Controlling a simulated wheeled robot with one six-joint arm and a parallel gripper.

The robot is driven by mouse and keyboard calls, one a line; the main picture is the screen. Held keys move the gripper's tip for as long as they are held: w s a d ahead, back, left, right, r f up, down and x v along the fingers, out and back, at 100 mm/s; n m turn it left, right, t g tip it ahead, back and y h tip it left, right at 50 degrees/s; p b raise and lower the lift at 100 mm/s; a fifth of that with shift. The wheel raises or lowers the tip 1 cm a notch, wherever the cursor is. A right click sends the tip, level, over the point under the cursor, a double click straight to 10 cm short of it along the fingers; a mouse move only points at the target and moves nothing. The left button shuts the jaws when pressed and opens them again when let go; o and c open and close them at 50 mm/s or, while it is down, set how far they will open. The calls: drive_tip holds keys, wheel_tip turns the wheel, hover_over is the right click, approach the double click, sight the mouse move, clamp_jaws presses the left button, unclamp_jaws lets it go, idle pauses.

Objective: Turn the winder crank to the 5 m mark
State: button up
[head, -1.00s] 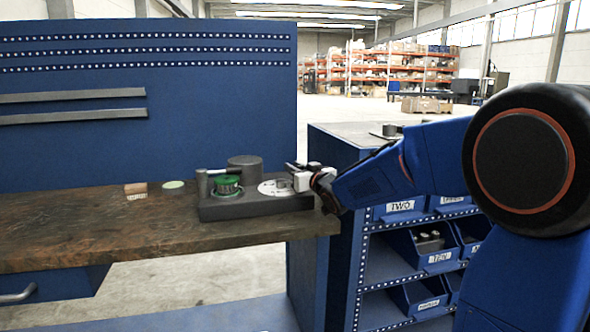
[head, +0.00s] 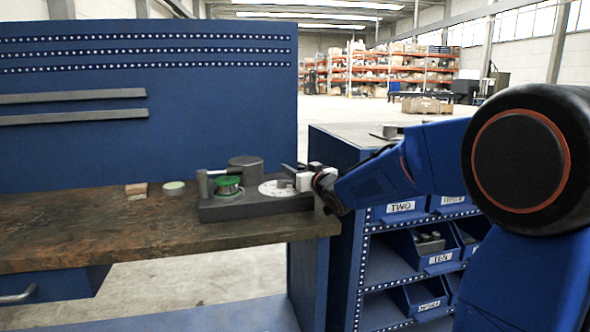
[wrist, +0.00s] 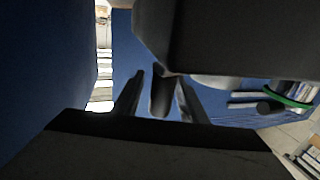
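The winder is a dark grey base (head: 225,210) on the bench's right end. It bears a green spool (head: 227,187), a grey drum (head: 246,171) and a white dial disc (head: 270,191). A small grey stub, apparently the crank's handle (head: 284,184), stands at the dial's right side. The 5 m mark is too small to read. My gripper (head: 290,175) is at the dial's right edge. In the wrist view, my gripper's fingers (wrist: 158,98) stand apart on either side of a dark upright cylinder (wrist: 161,94), probably the handle, with a visible gap on its left.
A small wooden block (head: 136,189) and a pale green round tin (head: 173,187) lie left of the winder on the wooden bench top (head: 90,228). A blue cabinet with labelled bins (head: 430,244) stands to the right, under my arm. A blue perforated panel (head: 150,130) rises behind.

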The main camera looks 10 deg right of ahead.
drive_tip(key=shift+s, duration=0.1)
drive_tip(key=v, duration=1.7)
drive_tip(key=shift+s+d, duration=0.1)
drive_tip(key=shift+d, duration=0.05)
